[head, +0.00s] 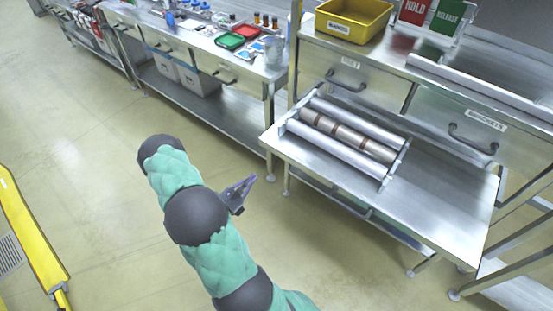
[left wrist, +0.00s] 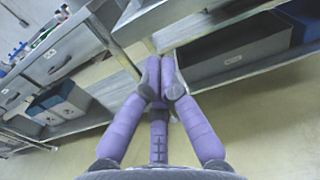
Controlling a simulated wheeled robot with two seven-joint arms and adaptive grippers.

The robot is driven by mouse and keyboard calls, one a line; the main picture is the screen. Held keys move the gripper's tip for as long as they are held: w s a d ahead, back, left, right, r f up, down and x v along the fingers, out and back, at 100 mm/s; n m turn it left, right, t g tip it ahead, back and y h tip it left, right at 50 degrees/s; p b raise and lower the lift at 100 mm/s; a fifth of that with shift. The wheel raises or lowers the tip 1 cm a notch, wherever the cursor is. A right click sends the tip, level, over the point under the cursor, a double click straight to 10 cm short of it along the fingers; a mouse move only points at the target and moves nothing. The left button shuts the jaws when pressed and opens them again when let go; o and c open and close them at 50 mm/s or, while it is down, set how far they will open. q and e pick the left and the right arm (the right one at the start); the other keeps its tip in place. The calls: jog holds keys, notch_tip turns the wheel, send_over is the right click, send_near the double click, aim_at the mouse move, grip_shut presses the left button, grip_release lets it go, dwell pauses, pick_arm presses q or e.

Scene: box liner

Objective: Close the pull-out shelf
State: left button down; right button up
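The pull-out shelf (head: 440,205) is a flat metal tray, pulled well out from under the drawers of the right-hand bench in the head view. Several metal rollers (head: 340,140) lie in a frame on its left part. My left gripper (head: 252,181) is in front of the shelf's left front corner, apart from it and over open floor. In the left wrist view, its purple fingers (left wrist: 162,72) come together at the tips with nothing visible between them. My right gripper is in neither view.
The bench holds a yellow bin (head: 353,20) and HOLD and RELEASE signs (head: 430,14). Closed drawers with dark handles (head: 345,82) sit above the shelf. Another bench (head: 215,58) stands to the left.

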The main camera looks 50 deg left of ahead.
aim_at(277, 153)
pick_arm(q)
jog(key=b+x, duration=0.3)
jog(key=x, duration=1)
jog(key=shift+d, duration=0.1)
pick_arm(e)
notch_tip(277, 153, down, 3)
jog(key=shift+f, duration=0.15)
